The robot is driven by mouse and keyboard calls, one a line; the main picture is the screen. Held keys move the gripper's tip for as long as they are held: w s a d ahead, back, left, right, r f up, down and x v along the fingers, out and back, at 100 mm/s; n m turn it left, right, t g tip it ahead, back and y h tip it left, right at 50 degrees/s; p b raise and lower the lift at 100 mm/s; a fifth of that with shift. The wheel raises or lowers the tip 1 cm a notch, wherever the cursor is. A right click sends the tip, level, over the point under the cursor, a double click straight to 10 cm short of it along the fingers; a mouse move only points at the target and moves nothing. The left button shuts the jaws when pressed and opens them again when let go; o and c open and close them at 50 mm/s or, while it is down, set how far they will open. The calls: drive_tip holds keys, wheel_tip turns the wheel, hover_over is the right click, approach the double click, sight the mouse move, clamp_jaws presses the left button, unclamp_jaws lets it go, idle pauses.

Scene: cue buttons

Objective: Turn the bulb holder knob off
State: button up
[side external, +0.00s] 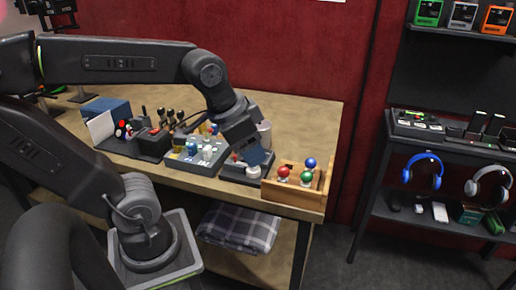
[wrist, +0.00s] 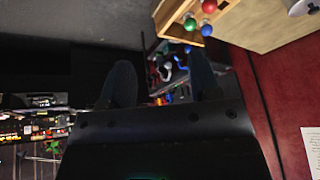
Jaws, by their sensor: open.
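My gripper (side external: 258,160) is over the right part of the table, just above a small dark-based unit (side external: 238,176) with a pale round part (side external: 253,171). This unit may be the bulb holder; its knob cannot be made out, and the gripper covers part of it. In the wrist view my gripper (wrist: 162,82) shows two dark fingers spread apart with nothing held between them. I cannot tell whether the fingers touch the unit.
A wooden box (side external: 290,196) with red, green and blue balls stands close right of the gripper; it also shows in the wrist view (wrist: 262,22). Left are a grey switch panel (side external: 183,160), a joystick box (side external: 150,143) and a blue box (side external: 108,108).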

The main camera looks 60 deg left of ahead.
drive_tip(key=w+a+m+g, duration=0.3)
drive_tip(key=w+a+m, duration=0.2)
drive_tip(key=w+a, duration=0.6)
drive_tip(key=w+a+f+m+g, duration=0.1)
drive_tip(key=a+f+m, duration=0.15)
drive_tip(key=a, duration=0.45)
drive_tip(key=w+a+f+m+g, duration=0.1)
drive_tip(key=w+a+f+m, duration=0.15)
drive_tip(key=a, duration=0.35)
drive_tip(key=shift+n, duration=0.4)
drive_tip(key=f, duration=1.3)
drive_tip(key=shift+s+a+f, duration=0.15)
drive_tip(key=shift+s+f, duration=0.1)
drive_tip(key=shift+s, duration=0.1)
drive_tip(key=shift+c, duration=0.3)
drive_tip(key=c, duration=0.9)
